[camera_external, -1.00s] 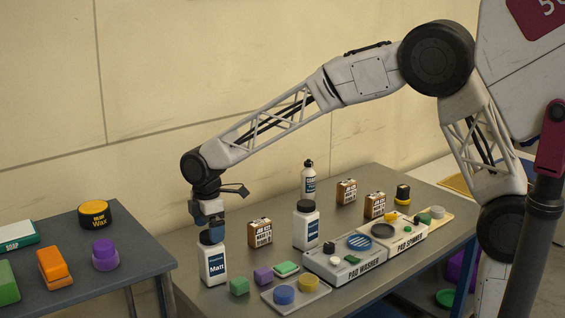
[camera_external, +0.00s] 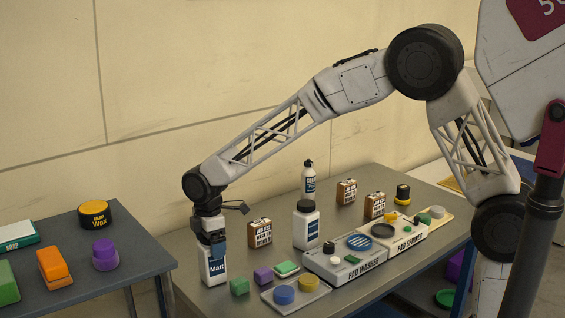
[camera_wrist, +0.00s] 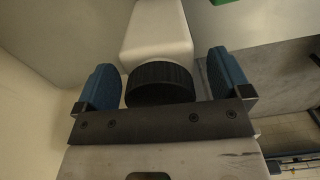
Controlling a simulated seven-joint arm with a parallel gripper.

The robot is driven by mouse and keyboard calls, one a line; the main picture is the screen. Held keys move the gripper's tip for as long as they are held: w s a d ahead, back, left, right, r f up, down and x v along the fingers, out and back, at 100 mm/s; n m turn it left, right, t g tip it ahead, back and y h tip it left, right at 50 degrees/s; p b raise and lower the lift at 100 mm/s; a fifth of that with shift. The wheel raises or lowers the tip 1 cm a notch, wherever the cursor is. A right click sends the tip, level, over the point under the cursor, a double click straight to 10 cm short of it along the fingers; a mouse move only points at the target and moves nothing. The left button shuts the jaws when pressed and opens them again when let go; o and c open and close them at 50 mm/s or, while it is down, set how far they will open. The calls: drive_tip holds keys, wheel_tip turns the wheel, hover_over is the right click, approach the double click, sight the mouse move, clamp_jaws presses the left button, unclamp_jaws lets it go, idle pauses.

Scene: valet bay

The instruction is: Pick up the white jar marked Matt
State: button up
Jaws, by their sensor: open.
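The white jar marked Matt (camera_external: 214,271) stands upright near the left end of the grey table. Its dark cap is hidden behind my gripper in the external view. My gripper (camera_external: 211,243) points down over the top of the jar. In the wrist view my gripper (camera_wrist: 172,84) is open, with one blue finger on each side of the jar's black ribbed cap (camera_wrist: 160,83). The white body of the jar (camera_wrist: 157,31) shows beyond the cap. Gaps show between the fingers and the cap.
A green block (camera_external: 239,286), a purple block (camera_external: 263,276) and a tray (camera_external: 318,296) with round pads lie right of the jar. A second white jar (camera_external: 306,226) and a small printed tin (camera_external: 260,232) stand behind. A side table (camera_external: 130,262) is left.

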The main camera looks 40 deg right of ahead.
drive_tip(key=shift+c, duration=0.2)
drive_tip(key=c, duration=1.7)
drive_tip(key=shift+r, duration=0.2)
drive_tip(key=shift+r, duration=4.85)
